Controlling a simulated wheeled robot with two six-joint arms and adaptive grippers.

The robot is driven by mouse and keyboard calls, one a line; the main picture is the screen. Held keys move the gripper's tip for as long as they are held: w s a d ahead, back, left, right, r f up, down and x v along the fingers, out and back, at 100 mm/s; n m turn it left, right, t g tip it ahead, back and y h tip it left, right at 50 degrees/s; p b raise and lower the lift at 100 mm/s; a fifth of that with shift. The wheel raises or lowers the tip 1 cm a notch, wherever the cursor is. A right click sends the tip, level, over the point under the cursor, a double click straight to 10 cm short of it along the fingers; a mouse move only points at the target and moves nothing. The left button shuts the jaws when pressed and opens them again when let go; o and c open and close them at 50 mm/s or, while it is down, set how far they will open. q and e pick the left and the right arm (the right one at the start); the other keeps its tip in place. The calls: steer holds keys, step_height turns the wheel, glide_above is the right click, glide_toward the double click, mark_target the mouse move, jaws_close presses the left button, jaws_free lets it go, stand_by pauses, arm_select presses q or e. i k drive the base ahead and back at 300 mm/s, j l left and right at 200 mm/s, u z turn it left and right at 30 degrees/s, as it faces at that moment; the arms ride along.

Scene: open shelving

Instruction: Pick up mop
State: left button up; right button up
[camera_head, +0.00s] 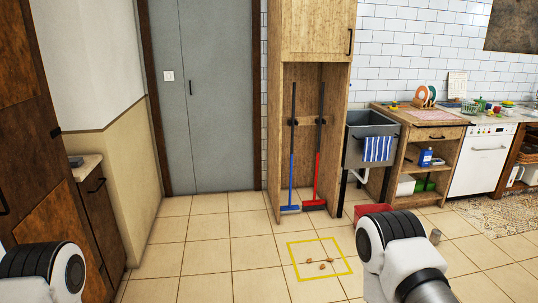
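Two long-handled cleaning tools stand upright in the open lower part of a tall wooden cabinet (273,120). The left one, the likely mop (291,170), has a dark upper handle, a blue lower handle and a flat bluish head on the cabinet's bottom. The right one, likely a broom (317,170), has a red lower handle and a red head with dark bristles. Dark clips appear to hold both handles. Parts of my two arms show at the bottom left and bottom right, well in front of the cabinet. Neither gripper shows.
A yellow square outline (293,262) on the tiled floor surrounds several small brown bits. A red bin or dustpan (370,211) and a grey can (435,236) stand on the floor. A sink (364,155) adjoins the cabinet. Floor before the grey door (215,100) is clear.

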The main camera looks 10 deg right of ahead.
mark_target(290, 210)
steer(key=i+l+z, duration=0.1)
steer(key=i+z, duration=0.35)
steer(key=i, duration=0.15)
steer(key=i+j+z, duration=0.15)
steer(key=i+z, duration=0.35)
steer(key=i+j+z, duration=0.45)
steer(key=i, duration=0.15)
steer(key=i+l+z, duration=0.2)
steer(key=i+l, duration=0.25)
steer(key=i+l+z, duration=0.25)
steer(key=i, duration=0.35)
steer(key=l+u, duration=0.1)
steer(key=u, duration=0.75)
